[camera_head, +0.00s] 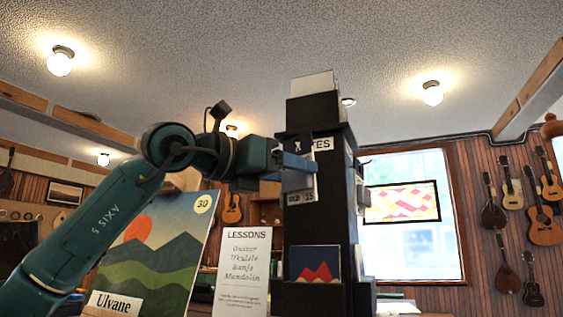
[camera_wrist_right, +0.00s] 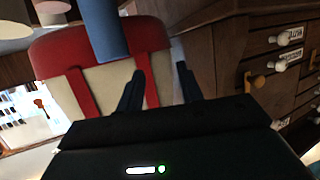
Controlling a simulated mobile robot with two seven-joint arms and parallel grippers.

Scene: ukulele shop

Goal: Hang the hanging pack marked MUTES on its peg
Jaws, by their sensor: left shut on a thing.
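My left gripper (camera_head: 298,163) reaches in from the left in the head view and is shut on a small hanging pack (camera_head: 297,181), held upright at the front of a tall dark display stand (camera_head: 337,220). The gripper covers much of the pack, and I cannot read its name. A white label (camera_head: 322,144) on the stand, just above the gripper, shows only the ending "ES". The peg is hidden, so I cannot tell whether the pack touches it. In the right wrist view my right gripper (camera_wrist_right: 160,70) has its fingers apart with nothing held between them.
A landscape picture marked Ulvane (camera_head: 150,255) and a LESSONS sign (camera_head: 242,272) stand left of the display stand. A small mountain card (camera_head: 315,263) is low on it. The right wrist view shows a red and cream object (camera_wrist_right: 100,65) and wooden drawers (camera_wrist_right: 270,65).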

